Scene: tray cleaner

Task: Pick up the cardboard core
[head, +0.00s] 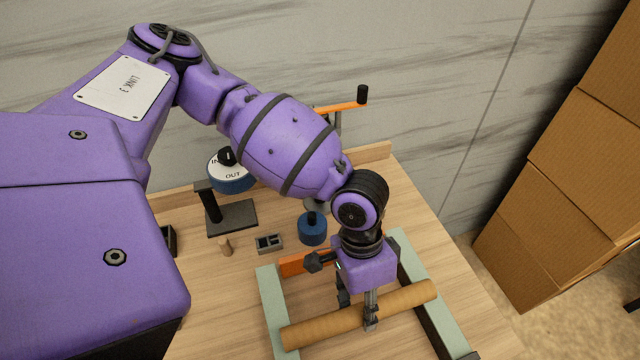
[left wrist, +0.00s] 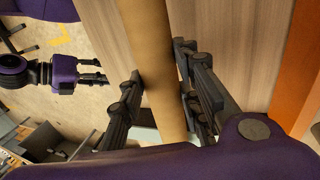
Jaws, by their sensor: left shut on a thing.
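The cardboard core (head: 408,299) is a plain brown tube. In the head view it lies crosswise over the frame with pale green sides (head: 272,300); I cannot tell whether it rests on the sides or hangs just above. My left gripper (head: 369,318) points down and is shut on the core near its middle. In the left wrist view the core (left wrist: 150,50) runs between the fingers of my left gripper (left wrist: 160,95). My right gripper (left wrist: 98,72) shows at the left of that view, its fingers apart and empty, away from the core.
Behind the frame are an orange bar (head: 306,263), a small grey block (head: 268,242), a blue round piece (head: 312,231) and a dark stand (head: 232,218). An orange crank (head: 340,107) rises near the wall. Cardboard boxes (head: 570,150) stand at the right, beyond the table edge.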

